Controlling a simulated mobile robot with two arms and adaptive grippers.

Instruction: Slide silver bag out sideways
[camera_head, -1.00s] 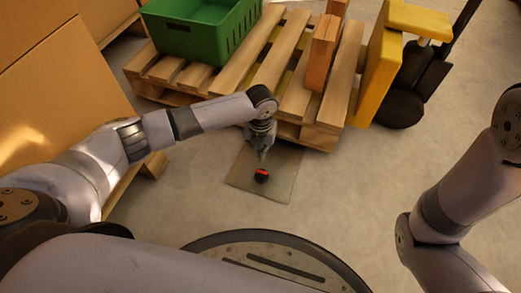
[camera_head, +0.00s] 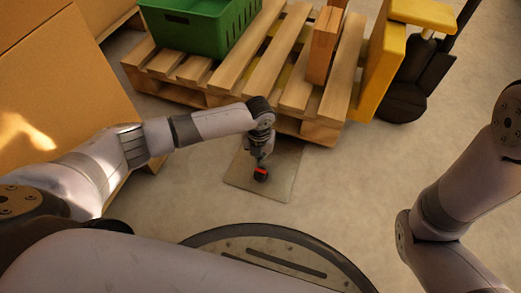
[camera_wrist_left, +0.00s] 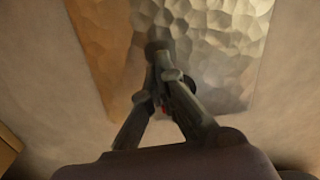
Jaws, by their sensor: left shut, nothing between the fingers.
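A flat, crinkled silver-grey sheet (camera_head: 280,184) lies on the floor in front of the pallet. It seems to be the silver bag, and its dimpled surface fills much of the left wrist view (camera_wrist_left: 225,60). I cannot tell whether the tips touch the object or the sheet. My right gripper is out of view; only that arm's links show.
A wooden pallet (camera_head: 290,92) stands just behind the sheet, with a green crate (camera_head: 205,35) and an upright wooden block (camera_head: 322,45) on it. A yellow and black machine (camera_head: 392,60) is at the back right. Cardboard boxes (camera_head: 60,80) stand left. Floor right of the sheet is clear.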

